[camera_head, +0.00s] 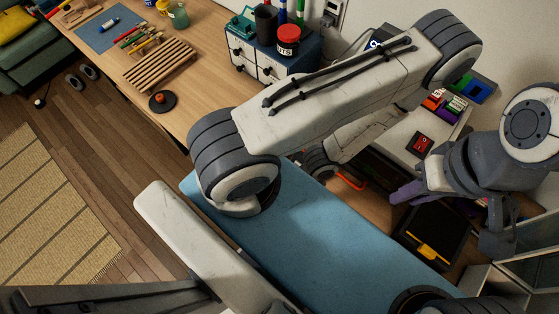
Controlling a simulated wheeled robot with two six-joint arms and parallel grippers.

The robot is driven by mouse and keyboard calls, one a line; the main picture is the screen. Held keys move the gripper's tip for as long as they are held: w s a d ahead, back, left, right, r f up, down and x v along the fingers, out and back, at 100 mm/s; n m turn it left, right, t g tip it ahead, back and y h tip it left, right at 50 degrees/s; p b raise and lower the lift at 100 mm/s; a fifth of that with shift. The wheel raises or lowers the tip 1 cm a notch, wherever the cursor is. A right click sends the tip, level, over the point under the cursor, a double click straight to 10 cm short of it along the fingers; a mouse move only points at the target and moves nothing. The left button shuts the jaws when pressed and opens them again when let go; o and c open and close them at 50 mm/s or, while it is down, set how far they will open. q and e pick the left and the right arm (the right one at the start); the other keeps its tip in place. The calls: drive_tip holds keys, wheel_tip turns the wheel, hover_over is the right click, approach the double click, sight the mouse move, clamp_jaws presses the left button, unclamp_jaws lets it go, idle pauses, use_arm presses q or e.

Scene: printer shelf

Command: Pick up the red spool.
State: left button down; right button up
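I cannot make out the red spool for certain. A red-orange curved edge (350,182) shows below my arm's wrist, mostly hidden, and I cannot tell what it belongs to. A small red block-like object (423,143) lies on the light surface at the right. My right gripper (408,192) is at the right, above the area beside the black tray-like box. Its purple-grey finger part points left, and nothing is clearly held. I cannot tell how far apart its fingers are. My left gripper is not in view.
A wooden desk (190,85) carries a wooden slatted rack (160,66), a dark disc (162,101) with an orange centre and a drawer unit (262,62) topped by a red-lidded jar (288,40). A black box (433,228) with a yellow part stands lower right. Colored bins (475,90) stand behind.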

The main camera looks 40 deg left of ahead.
use_arm(q)
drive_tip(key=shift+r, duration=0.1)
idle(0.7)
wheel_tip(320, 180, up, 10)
drive_tip(key=p, duration=1)
